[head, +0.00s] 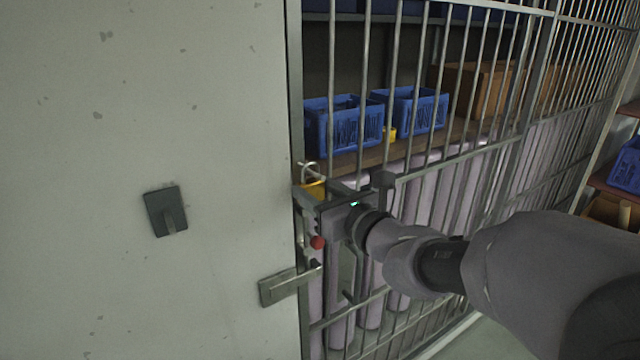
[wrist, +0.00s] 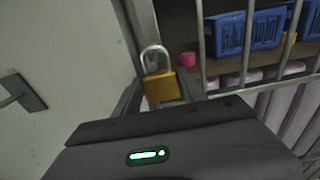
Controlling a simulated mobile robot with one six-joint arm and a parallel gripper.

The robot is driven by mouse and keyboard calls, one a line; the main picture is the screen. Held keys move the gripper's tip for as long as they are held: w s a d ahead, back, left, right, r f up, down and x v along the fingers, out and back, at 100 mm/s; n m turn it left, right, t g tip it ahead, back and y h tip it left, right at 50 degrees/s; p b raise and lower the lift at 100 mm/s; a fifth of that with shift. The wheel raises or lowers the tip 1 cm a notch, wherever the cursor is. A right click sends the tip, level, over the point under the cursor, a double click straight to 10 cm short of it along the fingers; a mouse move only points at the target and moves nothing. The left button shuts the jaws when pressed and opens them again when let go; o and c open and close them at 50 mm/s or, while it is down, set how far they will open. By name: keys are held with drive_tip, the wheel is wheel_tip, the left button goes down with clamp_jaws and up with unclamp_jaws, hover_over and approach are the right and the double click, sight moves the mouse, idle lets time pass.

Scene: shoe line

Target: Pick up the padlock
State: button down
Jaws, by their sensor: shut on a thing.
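The padlock (wrist: 160,88) has a brass-yellow body and a silver shackle that points up. In the wrist view it sits between the two fingers of my gripper (wrist: 161,92), which is shut on its body. In the head view the padlock (head: 312,189) shows at the edge of the pale door, partly hidden by my gripper (head: 318,196). I cannot tell whether the shackle still passes through anything on the door or frame.
A pale door (head: 130,270) with a lever handle (head: 288,285) stands at left. A barred fence (head: 420,165) runs to the right. Behind it, blue crates (head: 345,125) and a yellow item (head: 389,134) stand on a shelf. A pink object (wrist: 187,59) shows in the wrist view.

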drive_tip(key=f+b+v, duration=0.1)
drive_tip(key=v, duration=1.7)
drive_tip(key=shift+r, duration=0.35)
